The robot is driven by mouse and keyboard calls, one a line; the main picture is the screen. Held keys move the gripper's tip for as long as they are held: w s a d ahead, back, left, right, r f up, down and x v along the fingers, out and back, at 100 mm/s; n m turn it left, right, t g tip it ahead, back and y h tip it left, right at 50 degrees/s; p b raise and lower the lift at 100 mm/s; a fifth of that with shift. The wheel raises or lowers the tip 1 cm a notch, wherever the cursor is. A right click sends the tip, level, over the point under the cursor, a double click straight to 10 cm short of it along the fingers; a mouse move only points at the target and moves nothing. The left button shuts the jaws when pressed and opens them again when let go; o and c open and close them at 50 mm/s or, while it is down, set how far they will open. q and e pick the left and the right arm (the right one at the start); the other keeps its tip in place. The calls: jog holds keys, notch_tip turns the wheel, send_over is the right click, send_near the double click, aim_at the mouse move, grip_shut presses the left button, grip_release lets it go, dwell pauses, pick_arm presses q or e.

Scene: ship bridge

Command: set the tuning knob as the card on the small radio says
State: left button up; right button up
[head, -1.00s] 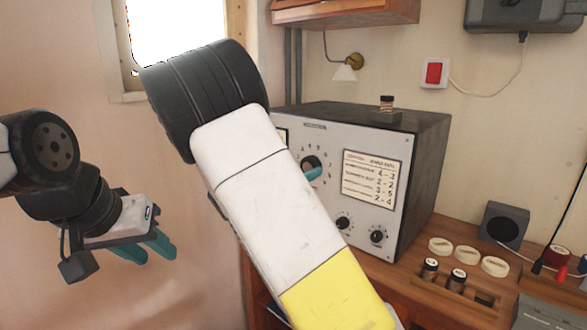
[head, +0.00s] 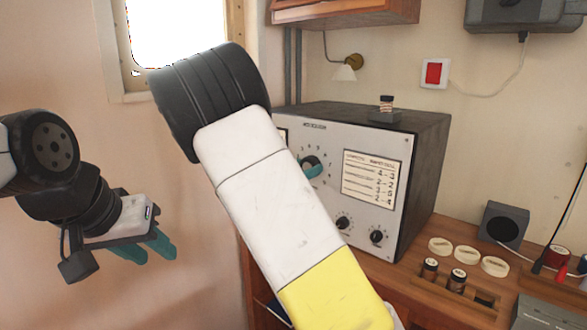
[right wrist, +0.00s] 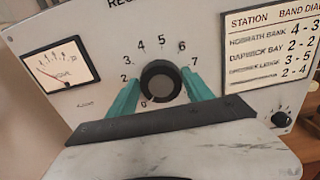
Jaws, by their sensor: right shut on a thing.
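The tuning knob (right wrist: 160,84) is a round black knob with a grey face on the large radio's front panel, ringed by a number scale. My right gripper (right wrist: 161,88) has its two teal fingers on either side of the knob, shut on it. The knob's pointer is too unclear to read. In the head view my right forearm covers part of the panel, and the knob (head: 309,162) shows just past it. A printed card (right wrist: 268,48) headed station and band dial, with number pairs, is right of the knob. My left gripper (head: 146,250) hangs empty at the left, its fingers apart.
The large grey radio (head: 420,150) stands on a wooden desk (head: 395,275). Two small black knobs (head: 376,237) sit low on its panel; a meter (right wrist: 60,72) is left of the scale. Pale discs (head: 495,266) and a speaker box (head: 503,225) are at the right.

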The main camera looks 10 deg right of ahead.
jog(key=shift+m, duration=0.3)
jog(key=m, duration=0.4)
jog(key=shift+s+d+f+m, duration=0.1)
jog(key=shift+s+d+m, duration=0.05)
jog(key=shift+m, duration=0.25)
jog(key=m, duration=0.5)
jog(key=shift+s+f+m, duration=0.1)
jog(key=shift+m, duration=0.6)
jog(key=o, duration=1.3)
jog(key=shift+o, duration=0.2)
jog(key=v, duration=0.7)
jog(key=shift+s+a, duration=0.25)
jog(key=shift+a, duration=0.05)
